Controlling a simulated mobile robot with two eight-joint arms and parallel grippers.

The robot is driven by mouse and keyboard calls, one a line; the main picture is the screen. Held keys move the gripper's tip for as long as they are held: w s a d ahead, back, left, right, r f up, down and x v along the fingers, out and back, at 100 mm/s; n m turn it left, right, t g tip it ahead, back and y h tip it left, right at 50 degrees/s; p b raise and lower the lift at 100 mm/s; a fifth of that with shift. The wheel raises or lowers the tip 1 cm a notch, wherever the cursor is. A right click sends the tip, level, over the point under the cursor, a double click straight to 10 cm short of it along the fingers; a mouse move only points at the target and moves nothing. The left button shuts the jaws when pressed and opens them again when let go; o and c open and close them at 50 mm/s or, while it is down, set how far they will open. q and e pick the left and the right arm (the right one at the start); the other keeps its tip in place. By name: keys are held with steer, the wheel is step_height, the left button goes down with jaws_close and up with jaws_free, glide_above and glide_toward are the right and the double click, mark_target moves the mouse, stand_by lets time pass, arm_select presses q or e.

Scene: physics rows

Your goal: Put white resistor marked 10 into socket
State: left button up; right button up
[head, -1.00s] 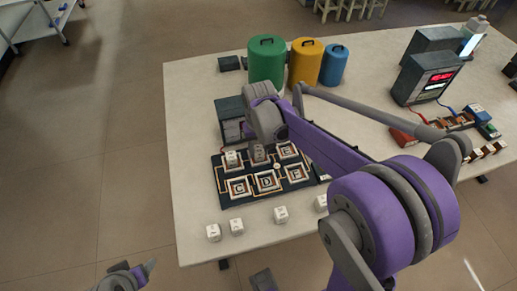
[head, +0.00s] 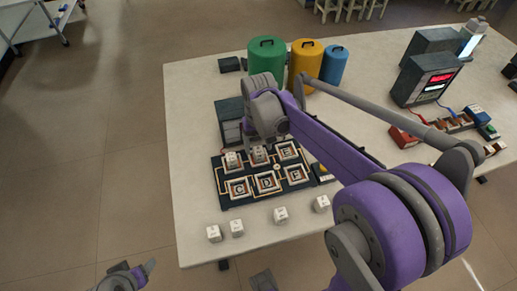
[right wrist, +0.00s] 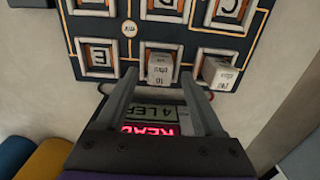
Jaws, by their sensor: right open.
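The white resistor marked 10 (right wrist: 160,68) is in the middle socket of the board's row nearest the black box; it also shows in the head view (head: 259,155). It looks upright. My right gripper (right wrist: 160,90) is open, its two fingers apart with the resistor just beyond their tips, not gripped. In the head view the right gripper (head: 264,138) is right above and behind that socket. The dark socket board (head: 250,198) has lettered sockets. My left gripper (head: 140,272) is at the lower left, off the table; its jaws are unclear.
Another white block (right wrist: 218,75) stands in the neighbouring socket. Several loose white blocks, one of them here (head: 281,215), lie along the front edge. The black box (head: 230,122) with a red display (right wrist: 150,129) stands behind the board. Green (head: 266,66), yellow and blue canisters stand further back.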

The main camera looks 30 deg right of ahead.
mark_target(258, 150)
step_height(258, 150, up, 8)
steer(key=s+a+f+n+t, duration=0.1)
steer(key=s+a+f, duration=0.1)
steer(key=s, duration=0.3)
steer(key=s+a+f+t, duration=0.2)
steer(key=s+f, duration=0.1)
steer(key=s, duration=0.3)
steer(key=s+a+f+n+t, duration=0.1)
steer(key=s+a+f+t, duration=0.1)
steer(key=s, duration=0.3)
steer(key=shift+s+a+f+n+p, duration=0.15)
steer(key=shift+s+a+f, duration=0.05)
steer(key=shift+f, duration=0.2)
steer(key=shift+s+a+f+n+p, duration=0.15)
steer(key=shift+s+a+f, duration=0.05)
steer(key=shift+f, duration=0.2)
arm_select(q)
steer(key=shift+r, duration=0.5)
steer(key=shift+r, duration=0.1)
arm_select(e)
steer(key=shift+d+r, duration=0.1)
steer(key=shift+r, duration=0.05)
